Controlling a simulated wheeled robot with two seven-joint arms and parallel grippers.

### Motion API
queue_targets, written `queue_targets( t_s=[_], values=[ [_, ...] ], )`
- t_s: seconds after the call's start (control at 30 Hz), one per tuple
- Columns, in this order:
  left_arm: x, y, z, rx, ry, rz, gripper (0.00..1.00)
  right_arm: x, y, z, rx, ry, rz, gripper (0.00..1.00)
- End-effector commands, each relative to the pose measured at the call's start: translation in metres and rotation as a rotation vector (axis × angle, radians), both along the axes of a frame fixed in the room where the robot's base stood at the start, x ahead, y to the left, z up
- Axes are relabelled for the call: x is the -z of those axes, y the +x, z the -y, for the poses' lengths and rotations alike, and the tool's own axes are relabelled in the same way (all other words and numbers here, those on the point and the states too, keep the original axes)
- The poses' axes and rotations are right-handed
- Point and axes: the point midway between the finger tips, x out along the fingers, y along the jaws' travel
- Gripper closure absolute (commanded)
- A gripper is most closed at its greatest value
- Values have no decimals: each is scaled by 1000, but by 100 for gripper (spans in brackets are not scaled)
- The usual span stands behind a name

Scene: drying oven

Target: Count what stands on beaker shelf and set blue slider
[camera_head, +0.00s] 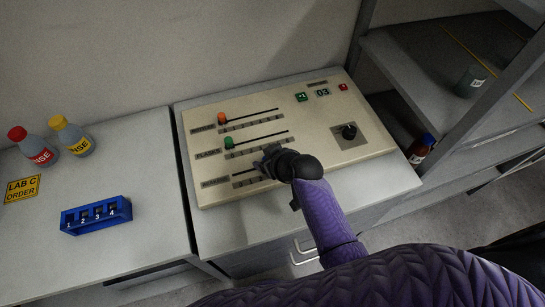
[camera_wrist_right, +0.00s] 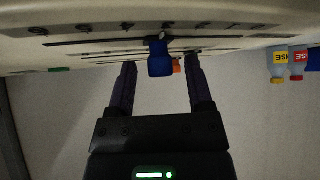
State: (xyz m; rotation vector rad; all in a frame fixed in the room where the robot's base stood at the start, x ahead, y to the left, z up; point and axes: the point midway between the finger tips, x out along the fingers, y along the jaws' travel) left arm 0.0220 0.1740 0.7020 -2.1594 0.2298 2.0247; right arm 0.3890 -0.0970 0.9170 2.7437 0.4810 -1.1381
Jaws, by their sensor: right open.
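The blue slider (camera_wrist_right: 160,57) sits on the console's lowest slot in the right wrist view. My right gripper (camera_wrist_right: 161,63) is open around it, one fingertip on each side with gaps. In the head view my right gripper (camera_head: 268,160) is over the lowest track and hides the blue slider. The orange slider (camera_head: 222,118) and green slider (camera_head: 229,143) stand near the left ends of their tracks. On the shelf unit at right, a dark greenish vessel (camera_head: 470,82) with a white label stands on a shelf (camera_head: 420,75). My left gripper is out of view.
The beige console (camera_head: 300,150) has a dark knob (camera_head: 349,131), a green +1 button (camera_head: 301,97), a display reading 03 (camera_head: 322,92) and a red button (camera_head: 343,87). A blue numbered rack (camera_head: 97,214) and rinse bottles (camera_head: 73,136) stand left. A blue-capped bottle (camera_head: 421,150) stands right.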

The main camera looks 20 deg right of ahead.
Motion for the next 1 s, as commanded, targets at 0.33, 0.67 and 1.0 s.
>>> queue_targets(
  t_s=[0.33,0.67,1.0],
  values=[
    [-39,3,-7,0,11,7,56,-58,-51,18,-1,-1,0,34],
    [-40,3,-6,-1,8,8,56,-63,-59,21,-1,0,-1,34],
    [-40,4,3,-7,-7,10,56,-66,-77,23,-2,-15,-60,34]
  ],
)
